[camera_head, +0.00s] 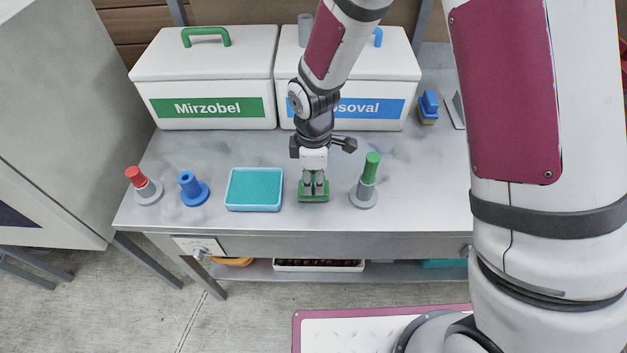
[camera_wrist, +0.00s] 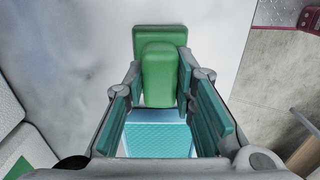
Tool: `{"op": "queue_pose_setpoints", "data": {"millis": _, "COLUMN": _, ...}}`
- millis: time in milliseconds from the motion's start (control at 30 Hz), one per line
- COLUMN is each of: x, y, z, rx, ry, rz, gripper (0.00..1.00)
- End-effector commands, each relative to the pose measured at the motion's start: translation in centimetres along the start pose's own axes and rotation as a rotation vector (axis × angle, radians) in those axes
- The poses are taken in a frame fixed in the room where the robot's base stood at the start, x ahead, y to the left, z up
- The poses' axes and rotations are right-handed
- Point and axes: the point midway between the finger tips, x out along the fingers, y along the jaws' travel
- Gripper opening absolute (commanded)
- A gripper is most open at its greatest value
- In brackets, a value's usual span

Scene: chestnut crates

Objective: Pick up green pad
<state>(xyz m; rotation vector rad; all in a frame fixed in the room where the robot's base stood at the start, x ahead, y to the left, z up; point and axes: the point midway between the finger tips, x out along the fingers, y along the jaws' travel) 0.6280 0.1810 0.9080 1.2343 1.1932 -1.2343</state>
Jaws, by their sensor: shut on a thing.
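The green pad (camera_head: 314,199) is at the front of the steel table, between the blue tray and the green-topped peg. It has a flat rectangular base and a raised rounded grip, both seen in the wrist view (camera_wrist: 160,72). My gripper (camera_head: 314,184) comes down from above and is shut on the grip of the pad, one finger on each side. The fingers hide part of the pad. I cannot tell whether its base touches the table.
The blue tray (camera_head: 230,203) lies just left of the pad. The green-topped peg (camera_head: 369,172) stands close on the right. Blue (camera_head: 188,184) and red-topped (camera_head: 138,180) pieces stand further left. Two white boxes, one labelled Mirzobel (camera_head: 205,85) and one blue-labelled (camera_head: 390,88), line the back. A blue brush (camera_head: 428,105) lies back right.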

Motion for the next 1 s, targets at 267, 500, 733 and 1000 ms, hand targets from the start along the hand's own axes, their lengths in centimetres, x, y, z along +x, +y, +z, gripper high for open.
{"op": "queue_pose_setpoints", "data": {"millis": 267, "x": -2.7, "y": 0.2, "z": 0.0, "rx": 0.001, "ry": 0.002, "rz": 0.004, "gripper": 0.00}}
{"op": "queue_pose_setpoints", "data": {"millis": 500, "x": -3.6, "y": -4.4, "z": -0.1, "rx": -0.005, "ry": -0.001, "rz": 0.000, "gripper": 0.00}}
{"op": "queue_pose_setpoints", "data": {"millis": 733, "x": -4.1, "y": -10.3, "z": -0.3, "rx": -0.007, "ry": -0.001, "rz": 0.001, "gripper": 0.00}}
{"op": "queue_pose_setpoints", "data": {"millis": 1000, "x": -4.6, "y": -14.8, "z": -0.5, "rx": -0.004, "ry": 0.001, "rz": 0.001, "gripper": 0.00}}
